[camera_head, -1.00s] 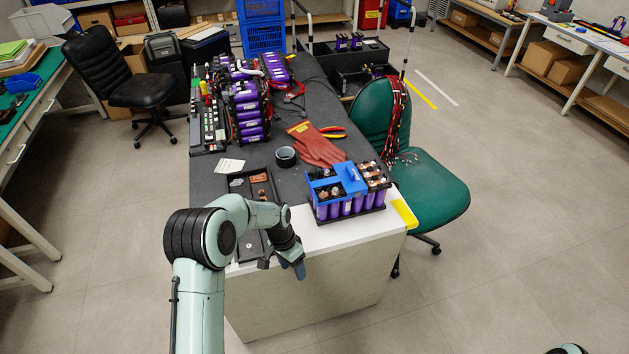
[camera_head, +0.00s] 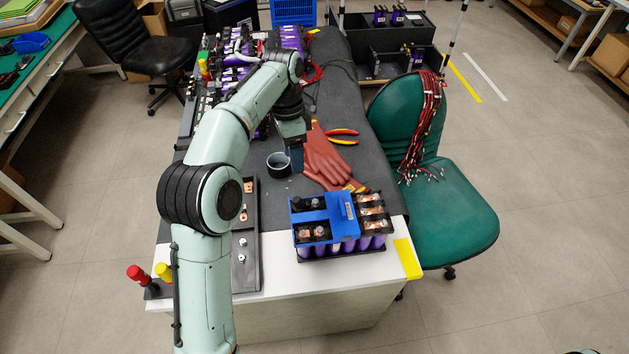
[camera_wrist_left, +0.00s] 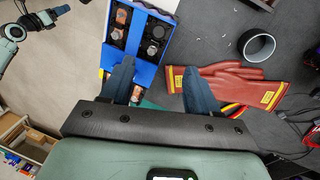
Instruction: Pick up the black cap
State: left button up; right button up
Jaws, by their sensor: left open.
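Several round black caps sit on the blue-topped battery pack at the table's front right. Two show at its back left, one marked here (camera_head: 297,203), and a black cap also shows in the left wrist view (camera_wrist_left: 157,32). Which one the task means, I cannot tell. My left gripper (camera_head: 296,158) hangs above the table behind the pack, beside the gloves. In the left wrist view its two dark fingers (camera_wrist_left: 160,82) are apart with nothing between them. My right gripper (camera_wrist_left: 52,14) shows small at that view's top left; its fingers are unclear.
Red gloves (camera_head: 325,158) and a black tape roll (camera_head: 279,164) lie behind the pack. A black tray (camera_head: 246,278) with small parts is left of it. Red- and yellow-handled tools (camera_head: 150,275) stand at the front left corner. A green chair (camera_head: 440,205) stands at the right.

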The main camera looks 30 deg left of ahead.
pick_arm(q)
jog(key=b, duration=0.2)
send_over(297, 199)
jog(key=f, duration=0.4)
jog(key=w+a+f, duration=0.1)
jog(key=f, duration=0.2)
jog(key=shift+d+f, duration=0.1)
jog(key=shift+f, duration=0.4)
jog(key=f, duration=0.1)
jog(key=f+b, duration=0.1)
jog(key=f, duration=0.3)
jog(key=shift+s+d, duration=0.35)
jog(key=shift+s, duration=0.05)
jog(key=shift+r, duration=0.1)
grip_shut()
pick_arm(e)
jog(key=f, duration=0.1)
jog(key=s+f, duration=0.2)
jog(key=f, duration=0.1)
